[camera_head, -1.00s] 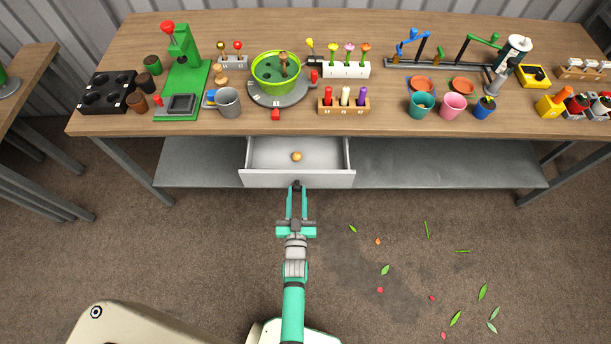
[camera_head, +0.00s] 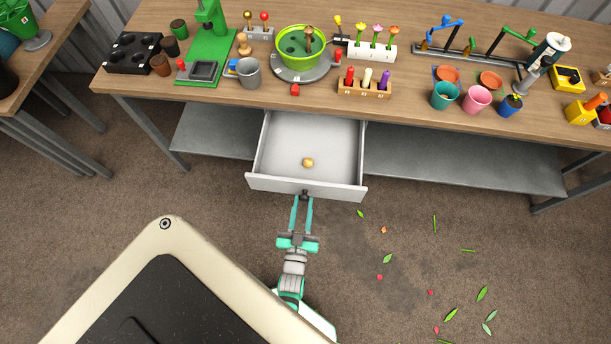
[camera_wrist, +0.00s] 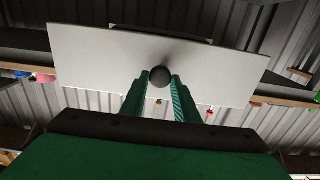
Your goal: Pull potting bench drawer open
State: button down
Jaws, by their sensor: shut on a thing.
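The potting bench drawer (camera_head: 330,140) is pulled well out from under the bench top (camera_head: 420,106). Its white front panel faces me, and a small tan round object (camera_head: 308,162) lies inside it. The drawer's dark round knob (camera_wrist: 160,76) sits on the front panel (camera_wrist: 110,55) in the wrist view. My gripper (camera_head: 304,196) is at the drawer front, with its teal fingers on either side of the knob. My gripper is shut on the knob.
Pots, tools and a green basin (camera_head: 301,47) crowd the bench top. A grey lower shelf (camera_head: 450,160) runs below it. Leaves and petals (camera_head: 387,258) lie on the floor at the right. Another table (camera_head: 60,45) stands at the left.

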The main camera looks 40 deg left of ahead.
jog(key=c, duration=1.4)
grip_release()
jog(key=v, duration=1)
jog(key=shift+s+d, duration=0.25)
jog(key=shift+s, duration=0.05)
jog(key=s+d+r+m+h, duration=0.1)
jog(key=d+r+m+h, duration=0.1)
jog(key=d+r, duration=0.3)
jog(key=s+d+r+m+h, duration=0.2)
jog(key=d+r+h, duration=0.2)
jog(key=r, duration=0.5)
jog(key=s+d+r+m+h, duration=0.1)
jog(key=d+r+m+h, duration=0.1)
jog(key=d+r, duration=0.4)
jog(key=shift+s+d+r+h, duration=0.15)
jog(key=shift+d+r+h, duration=0.1)
jog(key=shift+r, duration=0.25)
jog(key=shift+s+d+r+h, duration=0.15)
jog(key=shift+r+h, duration=0.1)
jog(key=shift+r, duration=0.2)
